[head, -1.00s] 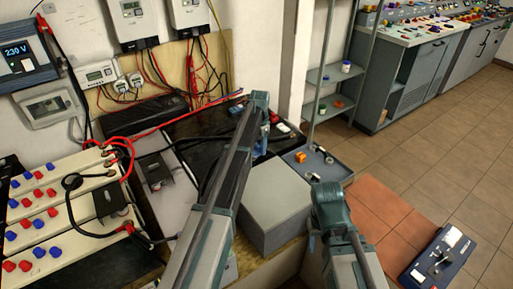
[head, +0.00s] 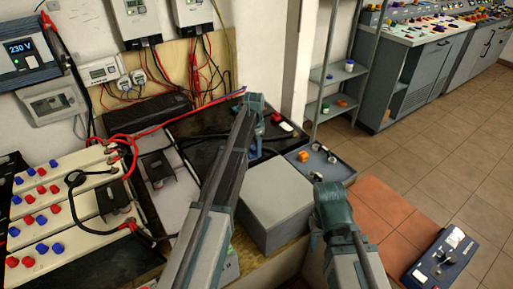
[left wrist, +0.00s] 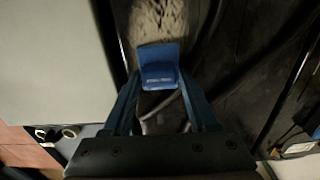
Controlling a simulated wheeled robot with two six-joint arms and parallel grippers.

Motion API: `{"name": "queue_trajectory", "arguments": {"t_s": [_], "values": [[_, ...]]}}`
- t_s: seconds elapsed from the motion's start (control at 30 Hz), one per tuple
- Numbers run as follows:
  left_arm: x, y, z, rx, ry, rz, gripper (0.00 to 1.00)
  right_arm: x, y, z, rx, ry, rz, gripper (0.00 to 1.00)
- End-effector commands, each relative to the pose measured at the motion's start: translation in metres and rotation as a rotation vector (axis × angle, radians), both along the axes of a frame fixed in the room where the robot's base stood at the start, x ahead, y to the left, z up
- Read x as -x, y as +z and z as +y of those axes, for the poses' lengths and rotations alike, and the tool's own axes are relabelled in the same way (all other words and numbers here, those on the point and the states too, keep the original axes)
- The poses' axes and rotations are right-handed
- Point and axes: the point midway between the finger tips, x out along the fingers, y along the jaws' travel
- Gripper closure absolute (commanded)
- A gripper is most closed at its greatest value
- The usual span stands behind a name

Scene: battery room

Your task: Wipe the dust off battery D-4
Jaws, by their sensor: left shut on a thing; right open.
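My left gripper (head: 254,132) is above the dark battery top (head: 205,128) beside the grey box. In the left wrist view my left gripper (left wrist: 163,100) is shut on a blue wiping tool (left wrist: 160,66). A beige, grainy patch (left wrist: 158,20) lies just beyond the blue piece; I cannot tell whether it is dust or part of the tool. Black cables cross the dark surface. No D-4 label is readable. My right gripper (head: 316,228) is open, low at the front right; its fingertips are mostly hidden.
A grey box (head: 275,195) stands right of my left arm. A dark tray (head: 335,168) with small parts lies behind it. White units with red and blue terminals (head: 40,215) fill the left. A blue-grey meter (head: 440,258) rests at the lower right. Tiled floor is open at right.

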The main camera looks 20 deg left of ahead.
Motion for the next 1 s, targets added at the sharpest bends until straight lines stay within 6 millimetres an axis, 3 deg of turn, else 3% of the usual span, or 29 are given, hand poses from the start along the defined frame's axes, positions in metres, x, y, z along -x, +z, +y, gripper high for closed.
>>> {"name": "queue_trajectory", "arguments": {"t_s": [0.5,1.0], "values": [[0.027,-0.003,0.022,0.0,0.001,0.0,0.86,0.0,-0.003,0.0,0.0,0.0,0.0,0.5],[0.042,-0.002,0.035,-0.001,0.002,0.002,0.86,0.0,-0.002,0.0,0.0,0.0,0.0,0.5]]}}
